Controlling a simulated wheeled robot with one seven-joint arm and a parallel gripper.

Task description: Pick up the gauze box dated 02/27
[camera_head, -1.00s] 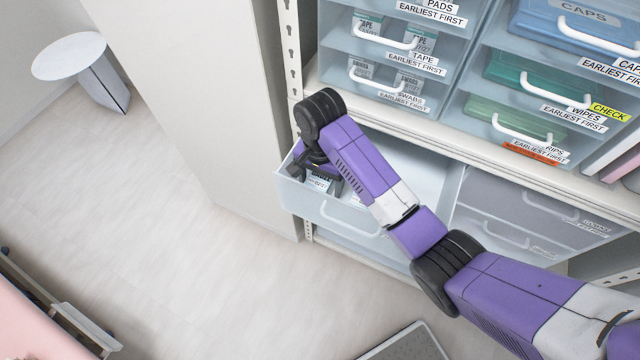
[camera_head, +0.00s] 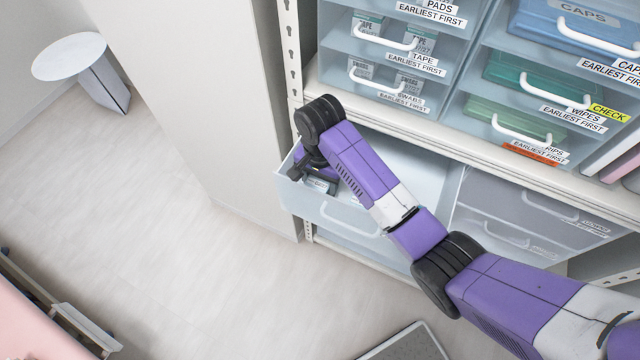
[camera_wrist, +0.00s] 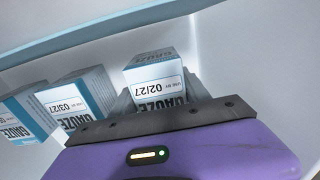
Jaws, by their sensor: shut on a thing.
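The gauze box dated 02/27 (camera_wrist: 155,80) is white and blue-grey. In the wrist view it stands between the fingers of my gripper (camera_wrist: 157,104), which is shut on it. The wrist housing hides its lower part. A gauze box dated 03/27 (camera_wrist: 78,100) stands to its left, apart from the fingers. Another gauze box (camera_wrist: 28,115) is farther left, its date not readable. In the head view my gripper (camera_head: 308,170) is inside the open drawer (camera_head: 340,212), near its left end, and my arm hides much of it. A box (camera_head: 321,184) shows dimly below the gripper.
The drawer's walls surround the gripper closely on the left and front. Shelf edge (camera_head: 440,137) and closed labelled drawers (camera_head: 390,92) are above. A white cabinet side (camera_head: 200,100) stands left.

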